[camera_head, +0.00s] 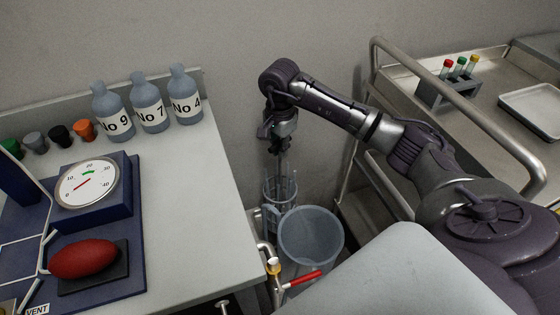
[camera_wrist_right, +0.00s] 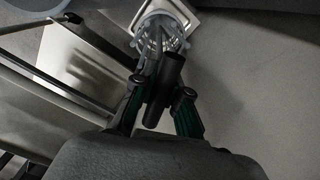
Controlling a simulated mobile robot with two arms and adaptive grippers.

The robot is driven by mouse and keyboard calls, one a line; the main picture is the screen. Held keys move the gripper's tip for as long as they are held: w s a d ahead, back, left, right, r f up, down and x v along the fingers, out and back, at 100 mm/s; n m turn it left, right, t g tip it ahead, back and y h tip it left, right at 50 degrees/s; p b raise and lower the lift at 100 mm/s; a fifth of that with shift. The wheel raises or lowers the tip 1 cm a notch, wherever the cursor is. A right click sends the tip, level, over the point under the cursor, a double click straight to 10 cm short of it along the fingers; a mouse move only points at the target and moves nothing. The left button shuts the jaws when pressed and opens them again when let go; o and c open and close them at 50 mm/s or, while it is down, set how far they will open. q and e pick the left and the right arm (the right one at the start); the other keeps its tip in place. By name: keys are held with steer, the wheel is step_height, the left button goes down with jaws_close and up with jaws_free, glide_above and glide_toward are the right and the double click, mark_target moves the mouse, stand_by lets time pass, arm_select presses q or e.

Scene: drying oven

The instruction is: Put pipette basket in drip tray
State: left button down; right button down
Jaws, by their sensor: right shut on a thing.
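The pipette basket (camera_head: 279,188) is a clear, round wire-like holder with a tall central stem, hanging upright in the head view. My right gripper (camera_head: 282,135) is above it, shut on the basket's dark handle (camera_wrist_right: 165,88). In the right wrist view the gripper (camera_wrist_right: 160,105) has its fingers on both sides of this handle, and the basket (camera_wrist_right: 150,40) lies beyond it. A pale square metal tray (camera_wrist_right: 193,20), likely the drip tray, shows behind and partly under the basket. I cannot tell whether basket and tray touch. My left gripper is not in view.
A translucent grey bucket (camera_head: 311,240) stands just right of the basket. The bench (camera_head: 190,200) with labelled bottles (camera_head: 148,105) is at left. A metal trolley (camera_head: 500,125) with a tube rack (camera_head: 447,92) is at right. A red-handled valve (camera_head: 303,279) is in front.

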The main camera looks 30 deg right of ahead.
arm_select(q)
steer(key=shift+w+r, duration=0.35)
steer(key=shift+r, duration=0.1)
arm_select(e)
steer(key=shift+f, duration=1.95)
steer(key=c, duration=1.2)
jaws_free()
steer(key=shift+f, duration=0.1)
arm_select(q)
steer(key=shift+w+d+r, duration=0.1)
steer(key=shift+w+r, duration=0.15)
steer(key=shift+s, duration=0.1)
